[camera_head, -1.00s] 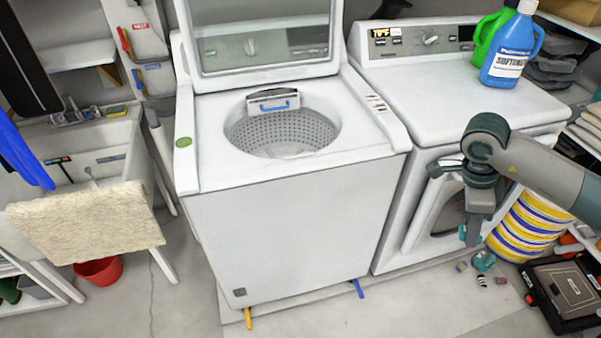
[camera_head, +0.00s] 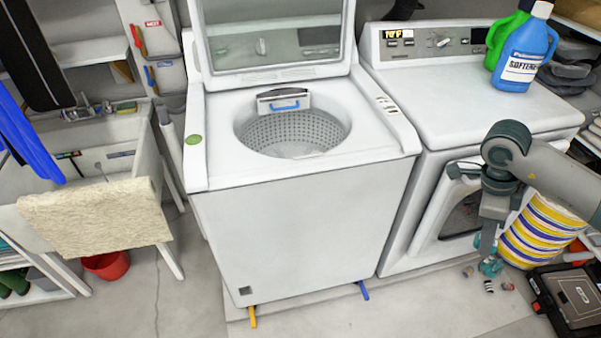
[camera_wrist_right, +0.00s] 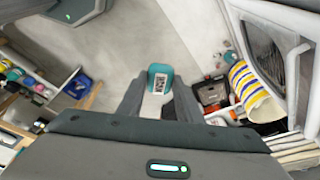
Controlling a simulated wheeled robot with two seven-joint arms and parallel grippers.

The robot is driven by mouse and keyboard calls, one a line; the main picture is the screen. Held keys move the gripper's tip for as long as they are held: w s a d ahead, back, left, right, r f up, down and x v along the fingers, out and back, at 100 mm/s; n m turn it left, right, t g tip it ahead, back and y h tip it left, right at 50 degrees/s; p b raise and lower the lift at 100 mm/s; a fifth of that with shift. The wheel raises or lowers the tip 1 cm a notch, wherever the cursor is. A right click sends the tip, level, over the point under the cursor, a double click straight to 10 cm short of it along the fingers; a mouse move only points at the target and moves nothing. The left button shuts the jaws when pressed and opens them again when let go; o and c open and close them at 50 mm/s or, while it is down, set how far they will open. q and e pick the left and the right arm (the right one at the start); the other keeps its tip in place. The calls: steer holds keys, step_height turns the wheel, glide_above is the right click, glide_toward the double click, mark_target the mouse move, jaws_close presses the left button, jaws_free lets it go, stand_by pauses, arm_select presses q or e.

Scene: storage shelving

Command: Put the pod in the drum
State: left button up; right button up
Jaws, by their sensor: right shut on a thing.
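The drum (camera_head: 291,132) is the perforated grey tub inside the open top of the white washer, whose lid is raised. My right gripper (camera_head: 487,242) hangs low in front of the dryer, to the right of the washer and well away from the drum. In the wrist view the right gripper (camera_wrist_right: 158,102) is shut on a small teal and white thing with a printed label, which I take as the pod (camera_wrist_right: 160,82). In the head view a teal thing (camera_head: 490,266) shows just under the fingers, its contact there unclear. My left gripper is not in view.
Several small items (camera_head: 489,287) lie on the floor below the gripper. A striped drum-shaped container (camera_head: 540,232) and a dark case (camera_head: 570,292) stand at right. Blue and green bottles (camera_head: 523,55) stand on the dryer (camera_head: 470,95). A towel-hung sink (camera_head: 95,215) is at left.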

stand_by(0.3)
steer(key=w+a+r+n+t+y, duration=0.1)
steer(key=a+r+n, duration=0.4)
steer(key=a+n, duration=0.5)
steer(key=w+a+r+n+t+y, duration=0.1)
steer(key=a+r+n+t, duration=0.2)
steer(key=a+n, duration=0.7)
step_height(320, 180, up, 3)
steer(key=n, duration=0.4)
steer(key=shift+a+f+t+y, duration=0.15)
steer(key=shift+a+t+y, duration=0.1)
steer(key=shift+t+y, duration=0.15)
steer(key=shift+w, duration=0.1)
